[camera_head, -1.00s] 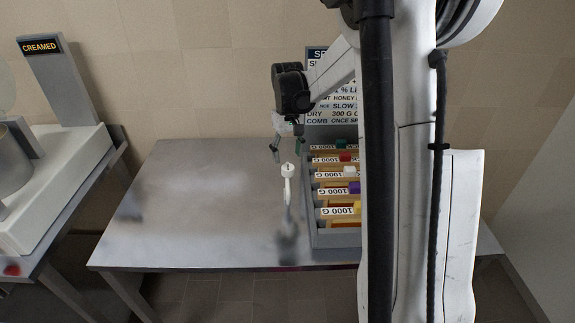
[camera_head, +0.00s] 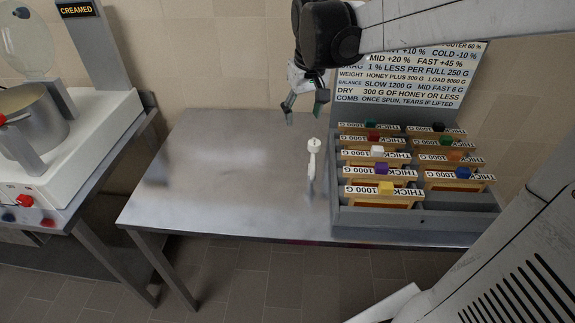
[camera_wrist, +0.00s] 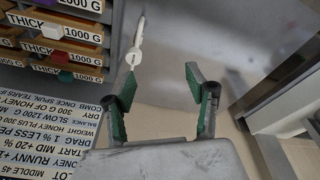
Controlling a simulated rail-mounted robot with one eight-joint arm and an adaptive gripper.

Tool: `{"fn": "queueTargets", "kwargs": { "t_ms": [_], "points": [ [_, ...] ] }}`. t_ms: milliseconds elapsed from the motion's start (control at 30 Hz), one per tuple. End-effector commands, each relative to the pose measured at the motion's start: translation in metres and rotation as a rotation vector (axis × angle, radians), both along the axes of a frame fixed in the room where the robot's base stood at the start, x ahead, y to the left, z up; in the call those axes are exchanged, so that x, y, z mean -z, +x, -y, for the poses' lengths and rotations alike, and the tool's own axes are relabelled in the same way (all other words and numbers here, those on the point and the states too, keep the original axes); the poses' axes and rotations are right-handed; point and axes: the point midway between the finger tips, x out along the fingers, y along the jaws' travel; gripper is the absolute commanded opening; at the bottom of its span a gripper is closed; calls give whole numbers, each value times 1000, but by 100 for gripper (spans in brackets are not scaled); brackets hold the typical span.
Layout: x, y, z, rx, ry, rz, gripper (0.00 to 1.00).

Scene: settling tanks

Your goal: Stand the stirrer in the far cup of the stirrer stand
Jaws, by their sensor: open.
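A slender white piece with a round end (camera_head: 313,146), which looks like the stirrer, is at the table just left of the frame rack. It also shows in the wrist view (camera_wrist: 136,50), ahead of the left finger. I cannot tell whether it lies flat or is propped up. My gripper (camera_head: 305,104) is open and empty, above the table on the far side of the white piece. In the wrist view the green-padded fingers of my gripper (camera_wrist: 161,75) are spread with bare table between them. I cannot make out a stirrer stand with cups in either view.
A grey rack (camera_head: 350,222) of labelled wooden frames with coloured knobs stands right of the white piece, with a text board (camera_head: 425,75) behind. The metal table (camera_head: 230,190) is clear to the left. A white machine with a pot (camera_head: 35,115) stands on a separate left table.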

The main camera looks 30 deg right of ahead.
Motion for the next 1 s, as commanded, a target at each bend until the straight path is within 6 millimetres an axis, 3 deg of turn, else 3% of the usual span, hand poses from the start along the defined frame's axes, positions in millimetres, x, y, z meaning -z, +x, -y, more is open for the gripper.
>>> {"fn": "queueTargets", "kwargs": {
  "t_ms": [300, 600, 800, 1000],
  "points": [
    [-15, -69, -52, -24, -9, 151, 51],
    [-6, -131, -89, -45, 1, 295, 51],
    [7, -161, -105, -57, 14, 373, 51],
    [13, -172, -110, -60, 22, 408, 55]
  ]
}}
